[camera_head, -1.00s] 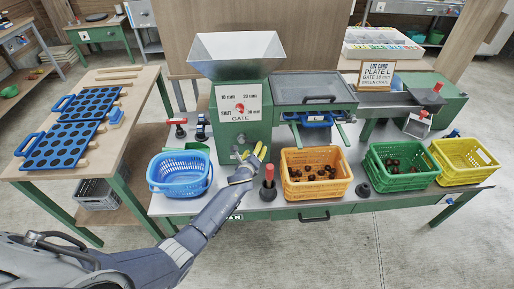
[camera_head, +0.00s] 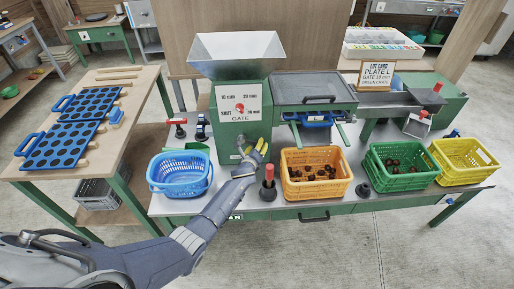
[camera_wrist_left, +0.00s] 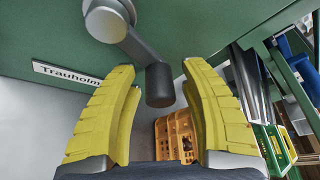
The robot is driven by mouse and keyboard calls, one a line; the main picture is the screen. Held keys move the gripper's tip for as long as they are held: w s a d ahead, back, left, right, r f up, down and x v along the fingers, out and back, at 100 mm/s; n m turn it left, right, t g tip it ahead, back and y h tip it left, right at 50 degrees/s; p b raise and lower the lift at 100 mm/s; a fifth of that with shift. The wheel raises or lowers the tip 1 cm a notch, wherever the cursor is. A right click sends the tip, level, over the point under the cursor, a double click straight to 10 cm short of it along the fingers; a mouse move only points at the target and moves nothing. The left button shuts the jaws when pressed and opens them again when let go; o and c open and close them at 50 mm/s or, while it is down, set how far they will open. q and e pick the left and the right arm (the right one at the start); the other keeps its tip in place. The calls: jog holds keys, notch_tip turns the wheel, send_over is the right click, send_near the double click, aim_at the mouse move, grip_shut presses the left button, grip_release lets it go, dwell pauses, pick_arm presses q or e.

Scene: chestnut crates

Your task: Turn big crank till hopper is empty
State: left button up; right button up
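The pale metal hopper (camera_head: 238,66) sits on top of the green machine. No chestnuts show on its visible inner walls; its bottom is hidden. The crank is on the machine's front; in the left wrist view its grey arm (camera_wrist_left: 142,48) runs from a round hub to a dark knob (camera_wrist_left: 159,86). My left gripper (camera_head: 262,148) has yellow fingers and is at the machine's lower front, partly covering the crank. In the left wrist view my left gripper (camera_wrist_left: 163,100) is open, with the knob between its fingers and gaps on both sides. My right gripper is not in view.
A blue basket (camera_head: 152,178) stands left of the gripper. A red-topped tool (camera_head: 268,193) stands close on the right. Beyond it are an orange crate (camera_head: 318,189) and a green crate (camera_head: 405,183), both with chestnuts, and a yellow crate (camera_head: 462,176). The gate plate (camera_head: 228,113) is above the crank.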

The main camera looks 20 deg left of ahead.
pick_arm(q)
jog(key=c, duration=0.8)
grip_shut()
jog(key=shift+w+r, duration=0.1)
jog(key=shift+r, duration=0.05)
